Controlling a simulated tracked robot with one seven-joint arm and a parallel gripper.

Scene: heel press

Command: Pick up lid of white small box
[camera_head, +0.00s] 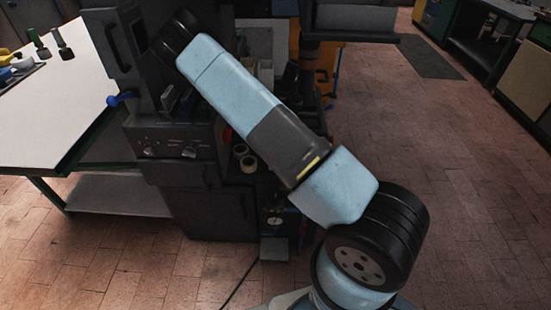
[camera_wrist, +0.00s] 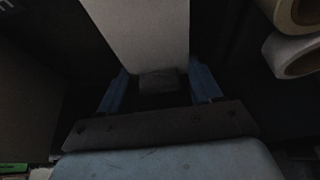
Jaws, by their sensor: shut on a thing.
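In the dim wrist view, a pale grey-white flat piece (camera_wrist: 142,35) reaches from the top edge down between the two blue fingers of my gripper (camera_wrist: 160,82). It looks like the lid of the white small box. My gripper is shut on it. A small darker grey block shows at its near end. The box body cannot be told apart from the lid here. In the head view, my arm reaches into the dark press (camera_head: 190,140), and my gripper, the lid and the box are hidden.
Tape rolls show close at the right of the wrist view (camera_wrist: 294,54) and on the press in the head view (camera_head: 249,163). A dark wall stands left of my gripper. A white-topped table (camera_head: 50,110) with tools is at left.

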